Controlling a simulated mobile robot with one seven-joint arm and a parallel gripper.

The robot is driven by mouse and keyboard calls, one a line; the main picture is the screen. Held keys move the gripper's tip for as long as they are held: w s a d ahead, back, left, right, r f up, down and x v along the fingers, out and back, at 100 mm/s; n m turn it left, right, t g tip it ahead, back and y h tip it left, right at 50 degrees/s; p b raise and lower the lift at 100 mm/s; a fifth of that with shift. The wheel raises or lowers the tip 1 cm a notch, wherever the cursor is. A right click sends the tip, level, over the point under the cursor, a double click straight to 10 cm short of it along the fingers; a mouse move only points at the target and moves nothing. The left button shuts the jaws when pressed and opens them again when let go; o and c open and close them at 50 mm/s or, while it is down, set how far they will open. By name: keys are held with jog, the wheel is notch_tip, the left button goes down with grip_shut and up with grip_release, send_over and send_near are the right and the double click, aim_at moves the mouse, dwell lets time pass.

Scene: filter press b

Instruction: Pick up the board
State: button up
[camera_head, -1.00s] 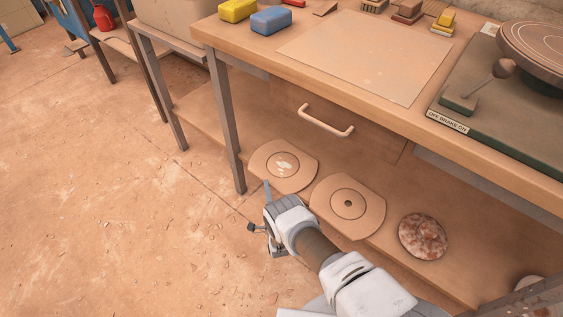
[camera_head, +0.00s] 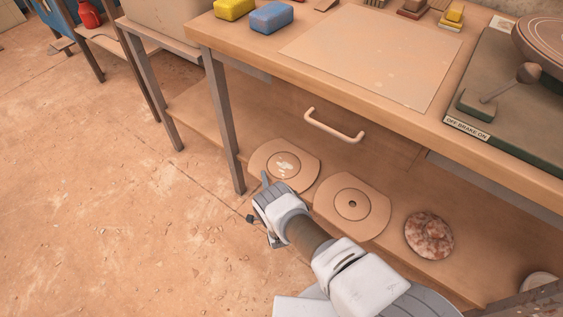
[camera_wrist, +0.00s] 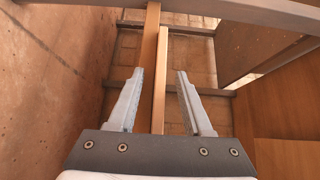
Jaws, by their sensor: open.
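Two flat tan boards with cut-off sides lie on the low shelf. The left board (camera_head: 301,157) has pale marks in its middle ring; the right board (camera_head: 371,215) has a dark centre hole. I cannot tell which one the task means. My gripper (camera_head: 257,198) is open at the shelf's front edge, by the left board's near rim. In the wrist view my gripper (camera_wrist: 160,85) has its fingers on either side of a thin edge-on strip, apparently the left board (camera_wrist: 160,85). Both fingers look clear of it. Contact is hard to judge.
The low shelf (camera_head: 203,118) also holds a speckled disc (camera_head: 429,235). Above it are a drawer with a handle (camera_head: 334,126) and the table top (camera_head: 480,146), close over the boards. A table leg (camera_head: 224,130) stands left of my gripper. The floor in front is open.

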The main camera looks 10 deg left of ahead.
jog(key=shift+w+a, duration=0.1)
jog(key=shift+w, duration=0.15)
grip_shut()
jog(key=shift+r, duration=0.1)
dwell(1.2)
